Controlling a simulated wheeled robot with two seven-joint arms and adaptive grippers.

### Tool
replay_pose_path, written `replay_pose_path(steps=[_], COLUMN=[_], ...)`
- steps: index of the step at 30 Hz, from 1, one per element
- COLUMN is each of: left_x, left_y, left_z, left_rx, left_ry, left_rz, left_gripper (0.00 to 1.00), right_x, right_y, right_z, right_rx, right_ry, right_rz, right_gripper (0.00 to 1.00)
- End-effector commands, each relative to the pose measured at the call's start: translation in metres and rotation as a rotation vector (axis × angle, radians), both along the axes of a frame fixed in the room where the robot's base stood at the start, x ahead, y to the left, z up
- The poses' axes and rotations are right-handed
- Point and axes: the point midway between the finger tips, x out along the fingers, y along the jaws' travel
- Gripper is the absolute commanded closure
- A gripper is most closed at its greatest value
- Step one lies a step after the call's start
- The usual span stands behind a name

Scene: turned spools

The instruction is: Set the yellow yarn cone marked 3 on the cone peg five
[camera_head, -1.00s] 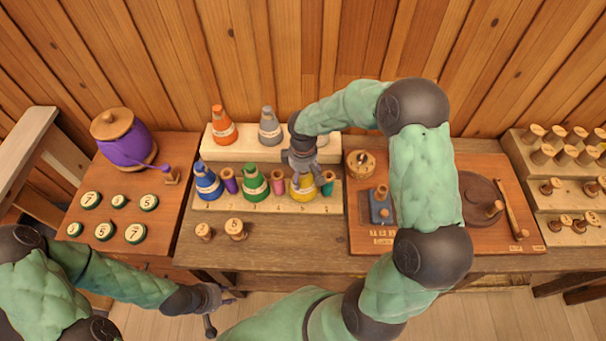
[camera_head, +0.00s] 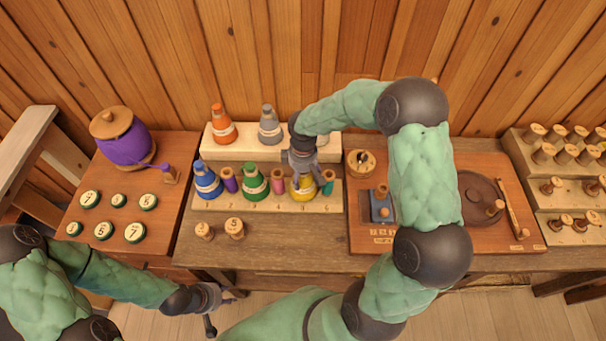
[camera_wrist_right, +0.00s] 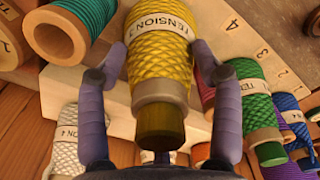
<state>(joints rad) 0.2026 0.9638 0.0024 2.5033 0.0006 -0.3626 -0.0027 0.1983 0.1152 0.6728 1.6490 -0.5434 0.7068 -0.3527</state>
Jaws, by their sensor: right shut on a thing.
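The yellow yarn cone (camera_head: 303,190) is at the fifth place of the front rack (camera_head: 265,207). In the right wrist view the yellow cone (camera_wrist_right: 160,60) carries a label reading TENSION 3, with its dark tip towards the camera. My right gripper (camera_head: 302,170) is shut on it from above, with one finger (camera_wrist_right: 97,110) on each side. The peg under the cone is hidden, so I cannot tell whether the cone is fully seated. My left gripper (camera_head: 218,303) is empty and open, low in front of the bench, far from the cone.
Beside the yellow cone stand a teal spool (camera_head: 328,180) and a pink spool (camera_head: 278,180). Green (camera_head: 254,183) and blue (camera_head: 207,182) cones stand farther left. Orange (camera_head: 221,125) and grey (camera_head: 269,125) cones stand on the back rack. Two wooden spools (camera_head: 234,228) stand in front.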

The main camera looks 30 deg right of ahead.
Motion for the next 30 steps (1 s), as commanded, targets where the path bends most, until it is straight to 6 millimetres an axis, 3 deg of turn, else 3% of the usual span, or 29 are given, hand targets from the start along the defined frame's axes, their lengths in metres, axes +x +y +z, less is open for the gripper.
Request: replay_pose_path(steps=[9,10,11,22,30], left_x=[0.000,0.000,0.000,0.000,0.000], left_y=[0.000,0.000,0.000,0.000,0.000], left_z=[-0.004,-0.004,-0.004,-0.003,0.010], left_rx=[0.000,0.000,0.000,0.000,0.000], left_ry=[0.000,0.000,0.000,0.000,0.000], left_rz=[0.000,0.000,0.000,0.000,0.000], left_gripper=[0.60,0.60,0.60,0.60,0.60], right_x=[0.001,0.001,0.001,0.000,0.000], right_y=[0.000,0.000,0.000,0.000,0.000], right_z=[-0.005,-0.005,-0.005,-0.004,0.012], right_rx=[0.000,0.000,0.000,0.000,0.000], right_ry=[-0.001,-0.001,-0.001,0.001,-0.001], right_rz=[-0.001,-0.001,-0.001,0.000,0.000], right_gripper=[0.85,0.29,0.24,0.24,0.24])
